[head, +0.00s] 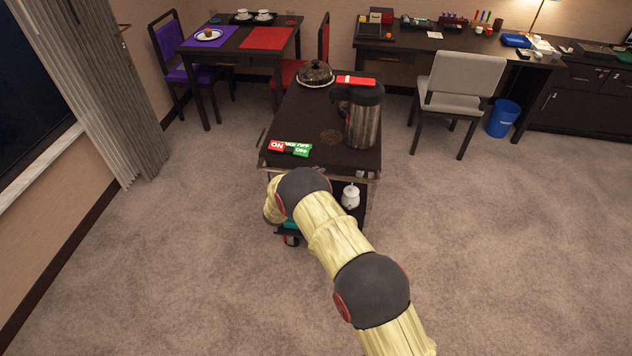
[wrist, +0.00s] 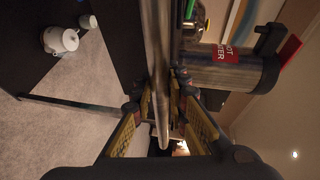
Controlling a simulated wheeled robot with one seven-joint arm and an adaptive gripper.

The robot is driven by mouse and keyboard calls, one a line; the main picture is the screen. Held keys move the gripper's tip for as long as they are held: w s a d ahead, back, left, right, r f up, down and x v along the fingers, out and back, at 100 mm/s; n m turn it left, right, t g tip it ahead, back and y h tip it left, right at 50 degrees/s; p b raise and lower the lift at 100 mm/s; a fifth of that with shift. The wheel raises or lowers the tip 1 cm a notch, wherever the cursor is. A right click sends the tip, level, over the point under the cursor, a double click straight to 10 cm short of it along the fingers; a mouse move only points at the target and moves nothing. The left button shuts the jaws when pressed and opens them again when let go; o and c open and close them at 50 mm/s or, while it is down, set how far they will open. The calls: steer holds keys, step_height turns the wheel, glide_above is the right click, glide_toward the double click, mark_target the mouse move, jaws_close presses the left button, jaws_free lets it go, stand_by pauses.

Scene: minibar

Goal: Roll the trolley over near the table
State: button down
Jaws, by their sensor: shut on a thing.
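The trolley (head: 310,112) has a dark top and stands mid-floor, its far end toward the back of the room. A steel flask (head: 364,122), a domed dish (head: 316,73) and an ON/OFF sign (head: 290,148) are on top. A white teapot (head: 350,196) sits on its lower shelf. The table (head: 231,50) with purple and red mats stands behind it, to the left. In the wrist view my gripper (wrist: 160,98) is shut on the trolley's metal handle bar (wrist: 157,45). In the head view my arm hides the fingers.
A red chair (head: 287,72) stands between the table and the trolley's far end. A purple chair (head: 170,45) is left of the table. A grey chair (head: 457,84) and a blue bin (head: 503,118) stand right, by the desk (head: 400,43). Carpet is clear on both sides.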

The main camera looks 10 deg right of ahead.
steer(key=shift+w, duration=0.15)
steer(key=c, duration=1.7)
jaws_free()
steer(key=v, duration=1.2)
steer(key=shift+r, duration=0.1)
